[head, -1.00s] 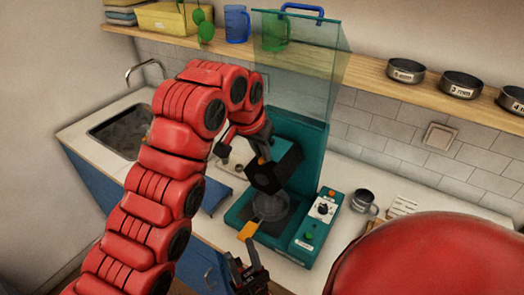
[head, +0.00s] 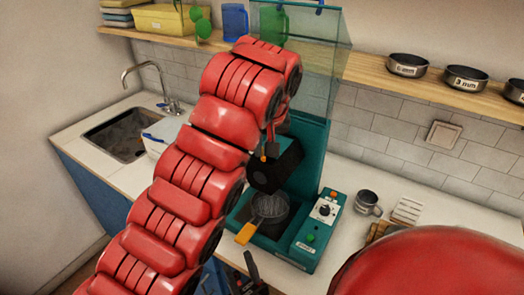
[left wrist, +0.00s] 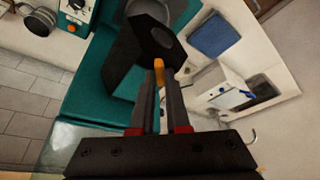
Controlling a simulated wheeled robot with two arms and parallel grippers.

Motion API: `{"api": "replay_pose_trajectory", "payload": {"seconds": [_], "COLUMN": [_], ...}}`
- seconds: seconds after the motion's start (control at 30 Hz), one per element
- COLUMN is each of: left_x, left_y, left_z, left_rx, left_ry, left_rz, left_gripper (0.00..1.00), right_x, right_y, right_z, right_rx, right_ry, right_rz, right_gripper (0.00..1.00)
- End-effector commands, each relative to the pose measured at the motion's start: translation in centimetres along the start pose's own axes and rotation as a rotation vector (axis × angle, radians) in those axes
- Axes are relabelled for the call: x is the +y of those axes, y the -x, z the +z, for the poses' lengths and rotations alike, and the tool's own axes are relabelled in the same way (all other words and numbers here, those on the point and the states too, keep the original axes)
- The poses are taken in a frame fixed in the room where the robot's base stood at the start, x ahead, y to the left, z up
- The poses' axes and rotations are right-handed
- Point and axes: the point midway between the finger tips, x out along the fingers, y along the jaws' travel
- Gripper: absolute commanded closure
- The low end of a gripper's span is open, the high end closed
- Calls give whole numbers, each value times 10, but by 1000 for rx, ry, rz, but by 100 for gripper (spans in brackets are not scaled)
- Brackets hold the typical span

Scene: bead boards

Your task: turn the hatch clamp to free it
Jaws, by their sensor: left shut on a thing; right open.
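The clamp shows as a small orange lever (left wrist: 158,68) on the black block (left wrist: 150,50) of the teal machine. In the head view the black block (head: 276,172) sits above a mesh basket (head: 270,207) with an orange handle (head: 245,233). My left gripper (head: 268,146) comes down on the block from above. In the left wrist view its fingers (left wrist: 158,88) are shut on the orange lever. The clear hatch (head: 312,85) stands upright behind. My right gripper (head: 252,275) is open and empty, low in front of the machine, partly cut off by the picture edge.
A control box (head: 320,220) with a knob is on the machine's right. A metal mug (head: 367,202) stands beyond it. A sink (head: 118,138) and a white box (head: 160,137) lie left. A wooden shelf (head: 375,72) with labelled round tins (head: 408,65) runs above.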

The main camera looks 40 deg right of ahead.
Motion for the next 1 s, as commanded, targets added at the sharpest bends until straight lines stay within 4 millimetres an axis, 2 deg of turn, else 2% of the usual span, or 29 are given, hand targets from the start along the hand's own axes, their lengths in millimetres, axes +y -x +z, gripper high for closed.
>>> {"api": "replay_pose_trajectory", "payload": {"seconds": [0.27, 0.6, 0.8, 1.0], "left_x": [4, 5, 6, 5], "left_y": [4, 7, 5, 2], "left_z": [-1, -3, -4, -3], "left_rx": [-3, -4, -1, -2], "left_ry": [240, 500, 604, 664], "left_rz": [-102, -211, -252, -280], "left_gripper": [100, 100, 100, 100], "right_x": [1, 3, 4, 5], "right_y": [-18, -64, -89, -102], "right_z": [-3, -11, -15, -17], "right_rx": [0, 0, 0, 0], "right_ry": [0, 0, 0, 0], "right_rz": [0, 0, 0, 0], "right_gripper": [56, 56, 56, 56]}}
